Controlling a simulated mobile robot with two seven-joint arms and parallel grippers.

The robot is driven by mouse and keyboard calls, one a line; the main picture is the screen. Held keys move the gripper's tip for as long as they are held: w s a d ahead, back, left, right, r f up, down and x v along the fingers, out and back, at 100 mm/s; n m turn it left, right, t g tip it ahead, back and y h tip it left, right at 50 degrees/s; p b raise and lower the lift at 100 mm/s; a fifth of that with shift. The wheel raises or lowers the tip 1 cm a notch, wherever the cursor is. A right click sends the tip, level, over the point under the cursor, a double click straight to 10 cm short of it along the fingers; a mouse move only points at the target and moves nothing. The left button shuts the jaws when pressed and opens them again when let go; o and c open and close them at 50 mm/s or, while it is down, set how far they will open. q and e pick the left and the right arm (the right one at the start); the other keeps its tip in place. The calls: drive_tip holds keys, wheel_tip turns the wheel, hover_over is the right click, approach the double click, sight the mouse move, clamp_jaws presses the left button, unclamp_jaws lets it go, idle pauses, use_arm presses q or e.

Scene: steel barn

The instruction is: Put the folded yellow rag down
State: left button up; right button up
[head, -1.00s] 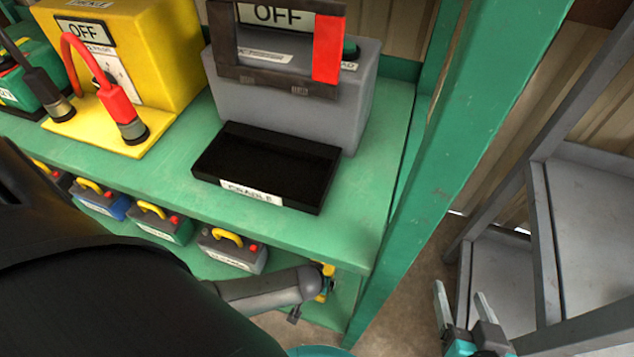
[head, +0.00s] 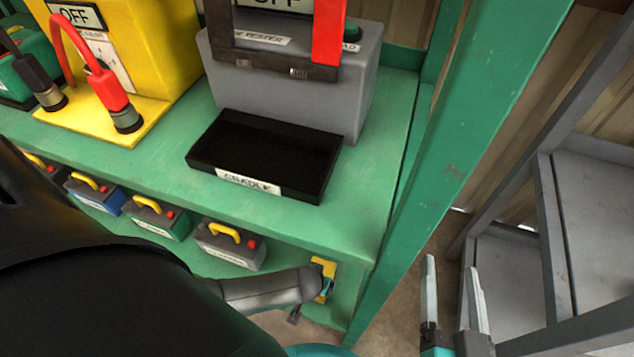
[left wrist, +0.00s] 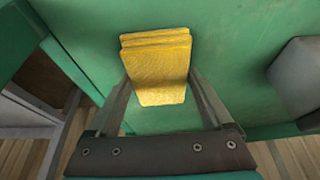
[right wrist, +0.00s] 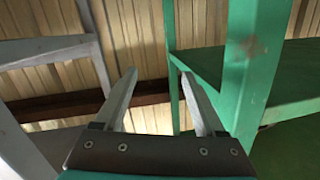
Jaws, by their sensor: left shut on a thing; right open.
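The folded yellow rag (left wrist: 158,70) is between the fingers of my left gripper (left wrist: 160,88) in the left wrist view, over a green shelf surface. My left gripper is shut on it. In the head view the rag (head: 322,268) shows small and partly hidden at the right end of the lower shelf, with my left gripper (head: 325,284) at it. I cannot tell whether the rag touches the shelf. My right gripper (head: 452,305) is open and empty, right of the green post; it also shows in the right wrist view (right wrist: 160,85).
A black cradle tray (head: 265,155) sits on the upper green shelf (head: 375,190), before a grey tester (head: 290,75). Several small batteries (head: 230,245) line the lower shelf left of the rag. A green post (head: 470,130) and grey rack (head: 590,210) stand to the right.

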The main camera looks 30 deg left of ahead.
use_arm(q)
drive_tip(key=shift+f, duration=0.15)
drive_tip(key=o, duration=1)
drive_tip(key=shift+c, duration=0.2)
